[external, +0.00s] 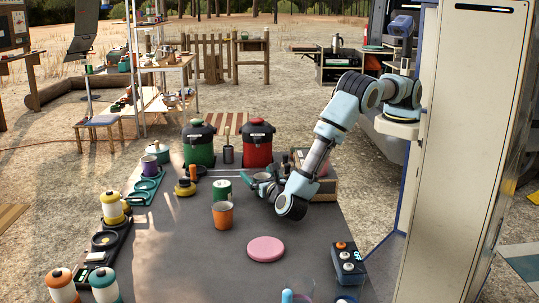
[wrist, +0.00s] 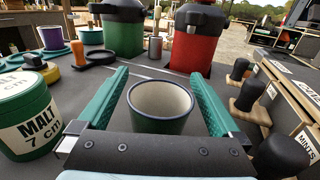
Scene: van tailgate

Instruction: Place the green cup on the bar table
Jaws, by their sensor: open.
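The green cup (wrist: 160,122) has a cream inside and a dark rim. It stands upright on the dark grey surface, between the two green fingers of my gripper (wrist: 158,76) in the wrist view. The fingers are open, with a visible gap on each side of the cup. In the external view my gripper (external: 262,184) is low over the grey surface, and the cup (external: 262,176) is partly hidden by it. I cannot tell for sure which table is the bar table.
A green MALT canister (wrist: 27,112) stands left of the gripper. An orange cup (external: 222,216) and a pink disc (external: 265,249) are nearer the front. Green (external: 198,145) and red (external: 257,145) dispensers stand behind. A wooden rack (wrist: 292,100) is close on the right.

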